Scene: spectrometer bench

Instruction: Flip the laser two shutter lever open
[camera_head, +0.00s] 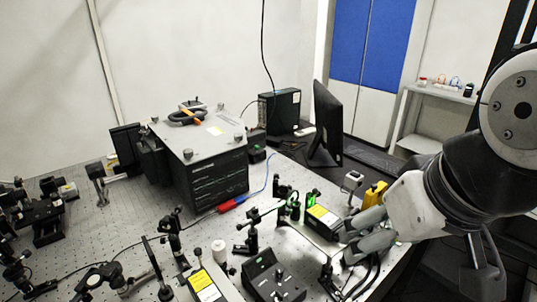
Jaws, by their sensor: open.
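Two black laser boxes with yellow labels are on the perforated bench (130,235): one right of centre (322,216) and one at the bottom edge (204,285). I cannot read which is laser two. Small posts stand at the far end of the right-hand box, with a green glow (311,199) on one of them. I cannot make out a shutter lever or its position. My gripper (350,239) reaches in from the right, open, with its pale fingers spread beside the near right end of that box. The fingers hide part of this end; contact cannot be told.
A large black instrument box (218,178) stands at the back centre, with a red and blue tool (233,203) before it. A black control box (272,281) sits between the lasers. Optics mounts crowd the left.

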